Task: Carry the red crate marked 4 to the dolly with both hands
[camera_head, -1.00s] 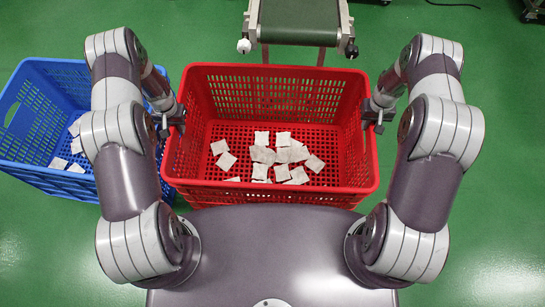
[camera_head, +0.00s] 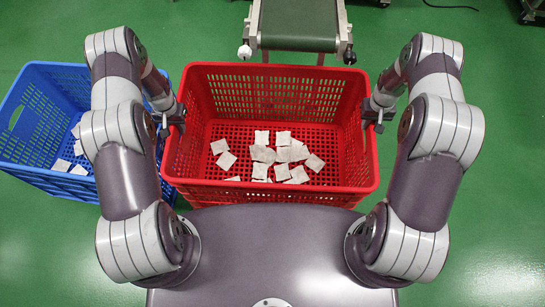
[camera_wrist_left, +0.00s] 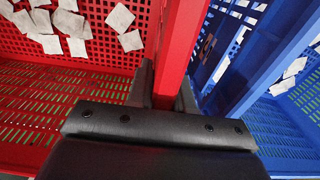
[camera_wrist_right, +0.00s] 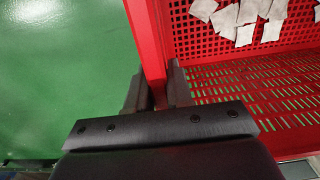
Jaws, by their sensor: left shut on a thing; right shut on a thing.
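The red crate (camera_head: 280,187) is centred in front of me in the head view, with several white teabags (camera_head: 282,150) on its slatted floor. No number mark shows on the faces I see. My left gripper (camera_head: 177,118) is shut on its left side rim; the left wrist view shows the red wall (camera_wrist_left: 183,45) between the fingers. My right gripper (camera_head: 374,116) is shut on the right side rim; the right wrist view shows that wall (camera_wrist_right: 148,42) between the fingers. The crate looks level. Its underside is hidden, and no dolly is recognisable.
A blue crate (camera_head: 45,178) with several teabags stands close to the red crate's left side. A conveyor end (camera_head: 298,25) with a dark green belt lies just beyond the far rim. Green floor (camera_head: 500,180) is open on the right.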

